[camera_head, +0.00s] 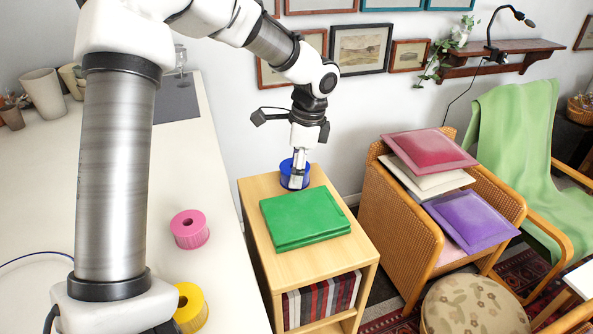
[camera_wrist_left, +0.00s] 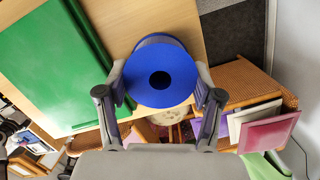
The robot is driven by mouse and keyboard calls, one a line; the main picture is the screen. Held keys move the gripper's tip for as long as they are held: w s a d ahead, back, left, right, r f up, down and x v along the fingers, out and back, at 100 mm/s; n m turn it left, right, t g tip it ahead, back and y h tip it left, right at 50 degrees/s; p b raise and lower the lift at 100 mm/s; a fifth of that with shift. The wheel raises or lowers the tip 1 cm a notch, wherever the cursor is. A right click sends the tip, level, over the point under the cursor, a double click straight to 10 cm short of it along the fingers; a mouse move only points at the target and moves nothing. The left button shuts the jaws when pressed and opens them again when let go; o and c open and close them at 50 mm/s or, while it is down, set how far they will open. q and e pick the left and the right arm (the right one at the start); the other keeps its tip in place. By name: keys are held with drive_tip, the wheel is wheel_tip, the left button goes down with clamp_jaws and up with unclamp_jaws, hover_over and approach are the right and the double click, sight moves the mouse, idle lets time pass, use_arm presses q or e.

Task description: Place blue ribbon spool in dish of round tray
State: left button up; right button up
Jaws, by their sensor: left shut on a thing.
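The blue ribbon spool (camera_head: 287,174) is at the far end of the small wooden cabinet top, beyond a green book. My left gripper (camera_head: 297,180) is shut on it from above. In the left wrist view the spool (camera_wrist_left: 160,72) sits between the two fingers of my left gripper (camera_wrist_left: 160,95), its round face and dark centre hole showing. I cannot tell whether the spool touches the wood or is just above it. No round tray with a dish can be made out in these views. My right gripper is not in view.
The green book (camera_head: 305,217) lies on the wooden cabinet (camera_head: 262,248). A pink spool (camera_head: 189,229) and a yellow spool (camera_head: 190,306) stand on the white counter (camera_head: 215,270) at left. A wicker chair (camera_head: 395,220) with stacked cushions stands right of the cabinet.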

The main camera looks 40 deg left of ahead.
use_arm(q)
drive_tip(key=shift+w+r, duration=0.1)
drive_tip(key=shift+r, duration=0.5)
drive_tip(key=shift+d+r+b, duration=0.25)
drive_tip(key=shift+r+b, duration=0.4)
drive_tip(key=shift+r, duration=0.4)
drive_tip(key=s+d+b, duration=0.1)
drive_tip(key=s+d, duration=0.1)
drive_tip(key=d, duration=0.1)
drive_tip(key=s+d+b, duration=0.1)
drive_tip(key=s+d, duration=0.1)
drive_tip(key=d, duration=0.2)
drive_tip(key=s+d+r+b, duration=0.1)
drive_tip(key=s+d, duration=0.1)
drive_tip(key=d, duration=0.2)
drive_tip(key=shift+s+d+r, duration=0.1)
drive_tip(key=shift+s+d, duration=0.05)
drive_tip(key=shift+s+d+r+p, duration=0.25)
drive_tip(key=shift+s+d+p, duration=0.05)
drive_tip(key=shift+d+p, duration=0.25)
drive_tip(key=shift+s+d+r+p, duration=0.2)
drive_tip(key=shift+s+d+p, duration=0.05)
drive_tip(key=shift+d+p, duration=0.25)
drive_tip(key=shift+s+d+f, duration=0.1)
drive_tip(key=shift+d, duration=0.05)
drive_tip(key=shift+f, duration=0.15)
